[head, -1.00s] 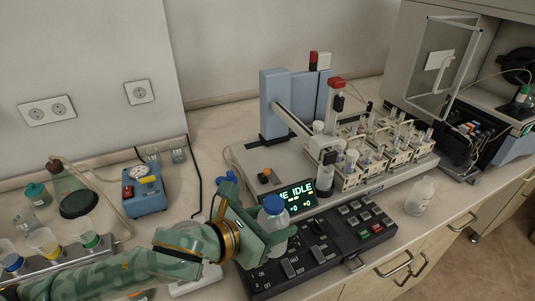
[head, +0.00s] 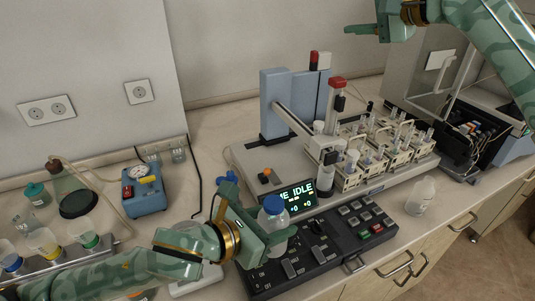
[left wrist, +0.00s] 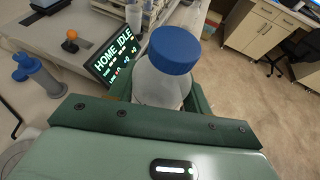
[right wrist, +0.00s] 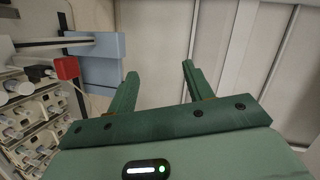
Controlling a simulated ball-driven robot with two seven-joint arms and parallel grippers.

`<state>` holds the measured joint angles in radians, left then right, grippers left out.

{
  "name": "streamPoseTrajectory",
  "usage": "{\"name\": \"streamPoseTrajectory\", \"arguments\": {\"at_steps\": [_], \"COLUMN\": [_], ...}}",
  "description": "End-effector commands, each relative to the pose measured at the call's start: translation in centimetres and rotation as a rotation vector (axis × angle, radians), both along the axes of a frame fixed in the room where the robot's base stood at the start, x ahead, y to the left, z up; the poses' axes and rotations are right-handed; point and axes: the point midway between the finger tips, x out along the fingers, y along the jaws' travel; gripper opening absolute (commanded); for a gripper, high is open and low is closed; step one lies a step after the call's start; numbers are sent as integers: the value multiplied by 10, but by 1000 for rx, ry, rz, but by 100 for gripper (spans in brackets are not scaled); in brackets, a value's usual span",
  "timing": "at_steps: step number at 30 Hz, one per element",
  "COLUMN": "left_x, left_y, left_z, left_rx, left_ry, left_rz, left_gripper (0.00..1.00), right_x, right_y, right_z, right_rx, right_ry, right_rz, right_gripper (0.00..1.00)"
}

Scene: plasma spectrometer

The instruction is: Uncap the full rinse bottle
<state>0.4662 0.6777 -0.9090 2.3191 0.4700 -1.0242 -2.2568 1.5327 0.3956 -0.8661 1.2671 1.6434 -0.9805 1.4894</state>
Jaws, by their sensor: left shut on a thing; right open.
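My right gripper (right wrist: 157,82) is open and empty, up high near the back wall. In the head view it shows at the top right (head: 375,33). A second clear bottle (head: 420,196), with no coloured cap visible, stands on the counter at the right.
The autosampler with vial racks (head: 345,178) stands behind the panel (head: 335,232). A blue pump box (head: 145,195), a flask (head: 76,190) and several cups stand at the left. An open-doored instrument (head: 470,130) stands at the right. Counter around the second bottle is clear.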

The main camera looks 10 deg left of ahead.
Motion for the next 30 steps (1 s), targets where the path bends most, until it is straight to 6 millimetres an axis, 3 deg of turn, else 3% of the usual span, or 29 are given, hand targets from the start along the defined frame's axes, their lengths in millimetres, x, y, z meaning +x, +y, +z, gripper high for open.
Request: {"name": "streamPoseTrajectory", "arguments": {"at_steps": [1, 6, 9, 12, 15, 19, 24, 30], "left_x": [0, 0, 0, 0, 0, 0, 0, 0], "left_y": [0, 0, 0, 0, 0, 0, 0, 0], "left_z": [1, 1, 1, 1, 1, 1, 1, 1], "left_rx": [-1, -1, -1, -1, -1, -1, -1, -1], "left_ry": [-2, -2, -1, -2, -1, -2, -1, -1], "left_rz": [0, 0, 0, 0, 0, 0, 0, 0], "left_gripper": [0, 0, 0, 0, 0, 0, 0, 0], "right_x": [-15, -75, -116, -157, -193, -224, -239, -241], "right_y": [26, 97, 127, 144, 146, 137, 126, 124], "right_z": [-8, -49, -78, -109, -136, -161, -178, -208], "right_rx": [-40, -230, -386, -571, -766, -982, -1122, -1134], "right_ry": [51, 260, 382, 499, 594, 678, 726, 734], "right_rz": [54, 208, 277, 317, 324, 298, 263, 262], "right_gripper": [51, 51, 51, 51, 51, 51, 51, 51]}}
